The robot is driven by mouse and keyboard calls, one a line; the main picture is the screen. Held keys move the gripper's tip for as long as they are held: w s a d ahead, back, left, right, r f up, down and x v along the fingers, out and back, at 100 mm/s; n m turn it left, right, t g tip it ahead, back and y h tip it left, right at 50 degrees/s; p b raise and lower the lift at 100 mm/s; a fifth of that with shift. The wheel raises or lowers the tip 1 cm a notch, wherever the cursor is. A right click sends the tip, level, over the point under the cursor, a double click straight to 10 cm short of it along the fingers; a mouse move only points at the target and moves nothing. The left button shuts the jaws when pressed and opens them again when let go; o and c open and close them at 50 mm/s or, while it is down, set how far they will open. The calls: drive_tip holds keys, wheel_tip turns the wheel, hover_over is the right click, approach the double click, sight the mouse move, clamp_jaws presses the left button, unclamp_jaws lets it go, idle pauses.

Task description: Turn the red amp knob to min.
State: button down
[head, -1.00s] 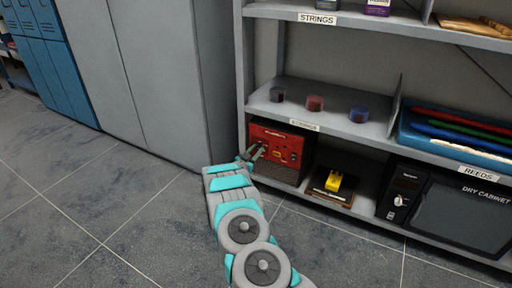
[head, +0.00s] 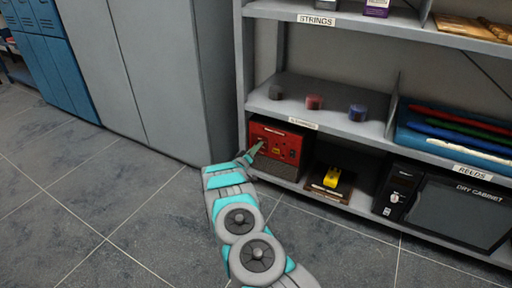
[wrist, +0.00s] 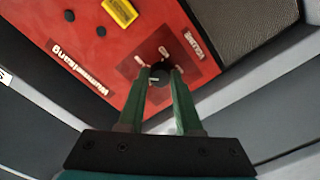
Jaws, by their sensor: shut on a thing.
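The red amp (head: 286,143) sits on the bottom shelf at its left end, with a red panel above a dark grille. In the wrist view its red panel (wrist: 60,55) fills the upper left. The amp knob (wrist: 158,76), dark with a pale mark, sits on a darker red square with small white labels around it, too blurred to read. My gripper (wrist: 162,72) reaches the panel with its two green fingers on either side of the knob, shut on it. In the head view my gripper (head: 256,149) is at the left part of the panel, and the knob is hidden there.
Rosin tins (head: 314,102) stand on the shelf above. A grey cabinet (head: 165,80) is at left. The tiled floor (head: 90,220) is clear.

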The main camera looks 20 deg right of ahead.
drive_tip(key=n+p, duration=0.1)
drive_tip(key=n, duration=0.7)
drive_tip(key=shift+n, duration=0.4)
idle(0.4)
drive_tip(key=c, duration=0.6)
unclamp_jaws()
drive_tip(key=v, duration=0.7)
drive_tip(key=shift+s+a, duration=0.25)
drive_tip(key=shift+a, duration=0.1)
